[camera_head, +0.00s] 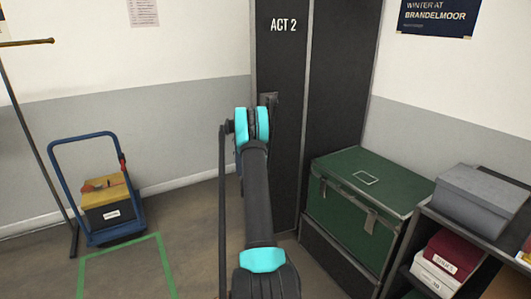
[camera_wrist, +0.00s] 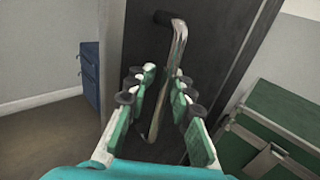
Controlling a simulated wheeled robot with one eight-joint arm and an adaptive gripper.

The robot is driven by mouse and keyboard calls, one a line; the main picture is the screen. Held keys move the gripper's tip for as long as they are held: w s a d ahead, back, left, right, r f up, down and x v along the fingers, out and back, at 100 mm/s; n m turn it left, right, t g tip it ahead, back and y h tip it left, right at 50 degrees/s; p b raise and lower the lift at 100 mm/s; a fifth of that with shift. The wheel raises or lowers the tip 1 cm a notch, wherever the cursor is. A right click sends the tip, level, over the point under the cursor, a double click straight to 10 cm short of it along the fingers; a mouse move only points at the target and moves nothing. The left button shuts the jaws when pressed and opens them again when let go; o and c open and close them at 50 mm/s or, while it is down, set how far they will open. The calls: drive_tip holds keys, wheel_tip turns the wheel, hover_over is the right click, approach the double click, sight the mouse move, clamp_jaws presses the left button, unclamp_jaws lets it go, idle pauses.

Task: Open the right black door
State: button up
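The black door marked "ACT 2" (camera_head: 283,60) stands upright in the head view and looks closed. A second dark panel (camera_head: 338,70) adjoins it on the right; whether that is a door or the cabinet's side, I cannot tell. In the wrist view the door (camera_wrist: 135,45) carries a long, worn metal handle (camera_wrist: 179,45), bent at its top. My gripper (camera_wrist: 166,80) is open, with one finger on each side of the handle's lower part. I see no clear contact. In the head view my arm hides the gripper and most of the handle.
A green trunk (camera_head: 370,172) stands close at the right, with a shelf of boxes beyond it (camera_head: 480,200). At the left are a blue hand trolley (camera_head: 52,165) with a yellow-black box (camera_head: 108,203), and a clothes rail (camera_head: 28,43).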

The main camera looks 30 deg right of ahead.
drive_tip(key=shift+s+d, duration=0.1)
drive_tip(key=shift+d, duration=0.05)
drive_tip(key=shift+s, duration=0.1)
drive_tip(key=v, duration=1.1)
drive_tip(key=shift+s+a, duration=0.15)
drive_tip(key=shift+a, duration=0.25)
drive_tip(key=s+a+r+m+g+y, duration=0.2)
drive_tip(key=s+a+r+m, duration=0.2)
drive_tip(key=s+a+m, duration=0.3)
drive_tip(key=s+a+r+m+g+y, duration=0.2)
drive_tip(key=s+a+r+m, duration=0.2)
drive_tip(key=s+a+m, duration=0.3)
drive_tip(key=s+a+f+m+g+y, duration=0.1)
drive_tip(key=s+a+f+m+y, duration=0.1)
drive_tip(key=s+a, duration=0.5)
drive_tip(key=s+a+f+m+g+y, duration=0.2)
drive_tip(key=s+a+m+y, duration=0.2)
drive_tip(key=s, duration=0.8)
drive_tip(key=s+a+f+m+g+y, duration=0.1)
drive_tip(key=s+a+f+m+y, duration=0.1)
drive_tip(key=s+a+m, duration=0.4)
drive_tip(key=s+a+y, duration=0.1)
drive_tip(key=s+a, duration=0.2)
drive_tip(key=a, duration=0.2)
drive_tip(key=shift+s+f+m, duration=0.15)
drive_tip(key=shift+f+m, duration=0.25)
